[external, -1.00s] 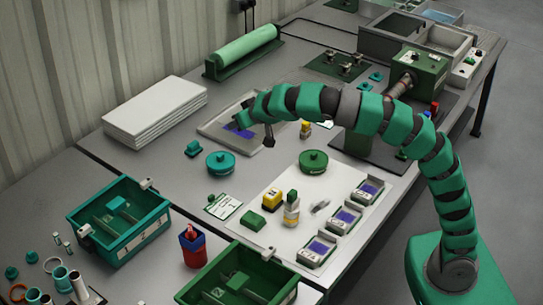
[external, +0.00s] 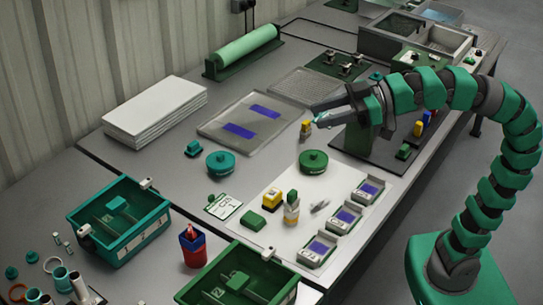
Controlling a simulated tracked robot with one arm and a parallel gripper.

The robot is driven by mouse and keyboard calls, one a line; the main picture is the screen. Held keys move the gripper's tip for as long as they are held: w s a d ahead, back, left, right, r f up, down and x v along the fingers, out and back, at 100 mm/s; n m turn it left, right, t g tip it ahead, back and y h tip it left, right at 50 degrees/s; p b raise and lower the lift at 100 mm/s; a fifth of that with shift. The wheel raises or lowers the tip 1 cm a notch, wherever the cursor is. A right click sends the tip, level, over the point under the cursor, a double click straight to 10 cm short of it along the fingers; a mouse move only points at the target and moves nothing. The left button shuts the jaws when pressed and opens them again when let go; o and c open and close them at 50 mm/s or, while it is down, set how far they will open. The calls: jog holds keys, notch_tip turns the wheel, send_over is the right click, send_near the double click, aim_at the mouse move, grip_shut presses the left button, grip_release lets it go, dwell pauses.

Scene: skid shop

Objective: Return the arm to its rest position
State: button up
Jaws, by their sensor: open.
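My green segmented arm (external: 515,160) rises from its green base at the lower right and arches left over the bench. My gripper (external: 318,114) is at its end, in the middle of the external view, pointing left. Its jaws are apart, and I see nothing held between them. I cannot tell the exact height of the gripper above the bench.
A white mat (external: 290,220) with several small items and a round green tin (external: 313,161) lie below the gripper. A green machine (external: 418,57) stands behind the arm. Green bins (external: 118,215) are at the front left. The floor at right is clear.

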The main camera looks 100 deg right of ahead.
jog(key=shift+s+a+r, duration=0.15)
jog(key=shift+s+a, duration=0.1)
jog(key=shift+s, duration=0.05)
notch_tip(320, 180, up, 7)
jog(key=p, duration=0.7)
jog(key=shift+r, duration=0.2)
dwell(0.4)
